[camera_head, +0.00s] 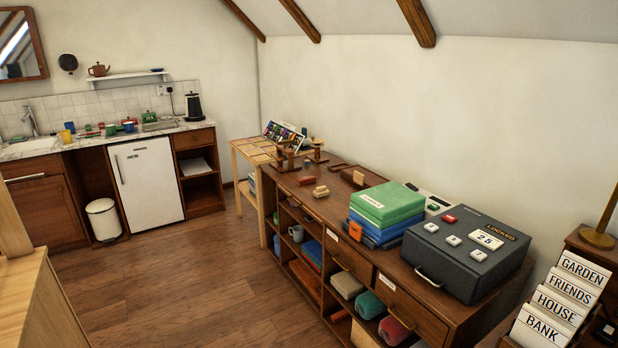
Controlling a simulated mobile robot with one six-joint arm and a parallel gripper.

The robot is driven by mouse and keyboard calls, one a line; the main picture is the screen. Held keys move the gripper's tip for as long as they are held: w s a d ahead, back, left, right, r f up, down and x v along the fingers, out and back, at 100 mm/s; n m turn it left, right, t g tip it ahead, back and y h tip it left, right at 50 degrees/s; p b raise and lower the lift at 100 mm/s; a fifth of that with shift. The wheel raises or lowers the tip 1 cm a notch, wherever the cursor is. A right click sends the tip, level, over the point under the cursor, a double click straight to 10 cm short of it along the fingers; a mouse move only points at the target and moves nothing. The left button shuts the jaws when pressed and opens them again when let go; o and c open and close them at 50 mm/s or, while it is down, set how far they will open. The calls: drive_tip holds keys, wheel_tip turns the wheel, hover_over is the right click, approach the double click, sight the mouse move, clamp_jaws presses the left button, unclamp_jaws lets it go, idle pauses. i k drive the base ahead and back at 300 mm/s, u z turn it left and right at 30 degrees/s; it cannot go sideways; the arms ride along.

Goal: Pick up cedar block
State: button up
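Two small blocks lie on top of the long wooden dresser (272,181). One is a reddish-brown block (306,180). The other is a pale tan wooden block (321,191), a little nearer and to the right. I cannot tell for sure which is the cedar block, as neither shows a readable label. Both lie apart from other things. My gripper is not in view.
Green and blue folders (387,203) and a grey lockbox (467,252) marked LOCKED stand right of the blocks. Wooden stands (285,158) are behind them. A white fridge (147,180) and bin (103,219) stand at left. The wooden floor (205,285) before the dresser is clear.

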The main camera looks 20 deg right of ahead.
sight(310, 179)
drive_tip(key=z, duration=0.05)
drive_tip(key=i, duration=0.85)
drive_tip(key=z, duration=0.7)
drive_tip(key=k, duration=0.6)
drive_tip(key=u, duration=0.25)
drive_tip(key=i, duration=0.7)
drive_tip(key=u, duration=0.2)
